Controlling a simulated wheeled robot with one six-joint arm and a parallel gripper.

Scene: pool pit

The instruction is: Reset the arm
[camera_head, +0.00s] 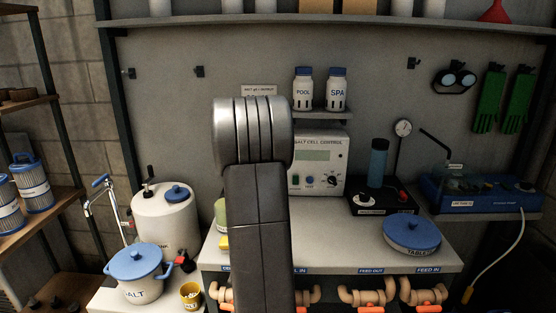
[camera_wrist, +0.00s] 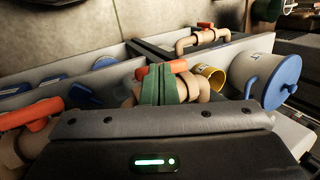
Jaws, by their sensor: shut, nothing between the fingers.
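My arm (camera_head: 258,200) rises through the middle of the head view, and its rounded grey joint is in front of the back wall. My gripper (camera_wrist: 160,84) does not show in the head view. In the wrist view its dark housing fills the bottom, with a lit green bar. Its green fingers are together and hold nothing. Beyond the fingers are tan pipes with red handles (camera_wrist: 205,25). I cannot tell how far the fingers are from the pipes.
A white salt pot (camera_head: 137,272) with a blue lid and a yellow cup (camera_head: 191,295) stand at the lower left. A shelf (camera_head: 330,20) crosses the top.

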